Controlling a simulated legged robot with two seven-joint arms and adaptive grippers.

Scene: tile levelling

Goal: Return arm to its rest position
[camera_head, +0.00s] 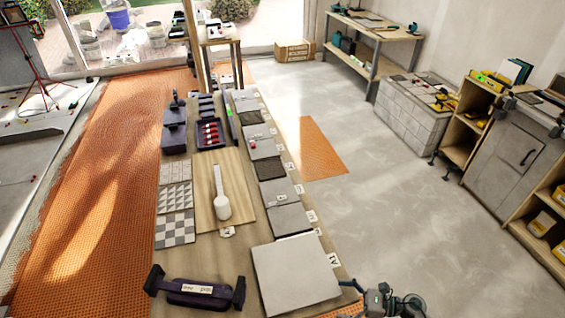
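A dark mechanical part at the bottom edge, right of the large grey tile, looks like my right gripper (385,301). It is cut off by the frame. Its fingertips cannot be made out, and I see nothing held in it. My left gripper and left arm are not in view. The long work table (205,258) stands in front of me. On it lie a large plain grey tile (295,275) and a dark two-ended lifter with a handle (197,290). A white mallet (221,205) lies on a wooden board (238,180).
Patterned tiles (174,198), a dark tray with red items (210,134) and a row of grey tiles (288,219) cover the table. Orange matting (100,220) lies left. A cabinet (505,150) and shelves stand right.

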